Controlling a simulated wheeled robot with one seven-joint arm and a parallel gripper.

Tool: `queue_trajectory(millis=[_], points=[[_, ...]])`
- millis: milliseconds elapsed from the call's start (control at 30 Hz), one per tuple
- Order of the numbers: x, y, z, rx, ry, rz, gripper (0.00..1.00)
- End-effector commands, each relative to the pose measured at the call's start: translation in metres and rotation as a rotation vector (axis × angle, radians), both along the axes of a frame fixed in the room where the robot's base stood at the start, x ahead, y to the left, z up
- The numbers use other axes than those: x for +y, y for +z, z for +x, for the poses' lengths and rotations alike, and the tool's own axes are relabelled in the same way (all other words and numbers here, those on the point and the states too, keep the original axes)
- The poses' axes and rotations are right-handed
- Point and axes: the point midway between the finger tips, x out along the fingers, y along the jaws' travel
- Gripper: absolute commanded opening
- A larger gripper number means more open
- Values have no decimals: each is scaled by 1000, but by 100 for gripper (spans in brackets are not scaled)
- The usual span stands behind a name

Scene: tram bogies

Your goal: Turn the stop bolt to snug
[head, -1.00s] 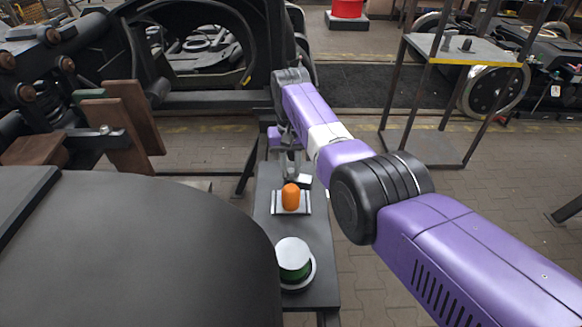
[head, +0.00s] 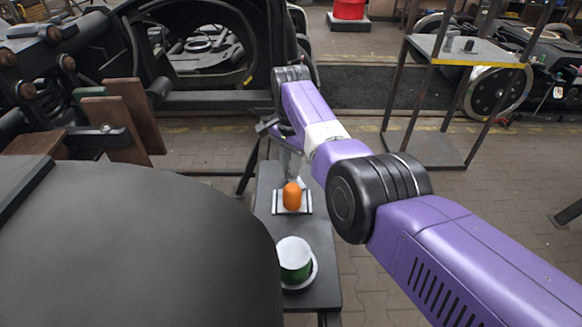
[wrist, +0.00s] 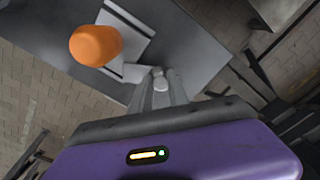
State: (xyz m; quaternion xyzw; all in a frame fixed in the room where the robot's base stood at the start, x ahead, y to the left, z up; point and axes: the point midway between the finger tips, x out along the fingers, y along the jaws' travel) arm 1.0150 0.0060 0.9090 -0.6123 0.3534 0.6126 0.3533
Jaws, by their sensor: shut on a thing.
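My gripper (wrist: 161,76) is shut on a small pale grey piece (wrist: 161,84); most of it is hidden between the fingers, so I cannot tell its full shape. In the head view the gripper (head: 294,178) is above the narrow dark bench, just behind the orange rounded piece (head: 292,197), and partly hidden. A pale bolt head (head: 105,128) shows on a dark bar beside the brown blocks at left. I cannot tell for sure that it is the stop bolt. It is well apart from my gripper.
The orange piece (wrist: 95,45) sits on a pale plate on the bench (head: 323,255). A white-topped green cylinder (head: 295,260) stands nearer. A large dark rounded surface (head: 140,250) fills the lower left. A shelf stand (head: 465,50) is at right; paved floor lies between.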

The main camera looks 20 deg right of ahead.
Motion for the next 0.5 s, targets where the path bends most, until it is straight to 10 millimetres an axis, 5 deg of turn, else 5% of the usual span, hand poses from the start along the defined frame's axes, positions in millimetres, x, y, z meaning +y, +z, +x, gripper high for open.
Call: queue_trajectory(millis=[500], points=[[0, 1, 1, -1, -113, 0, 0]])
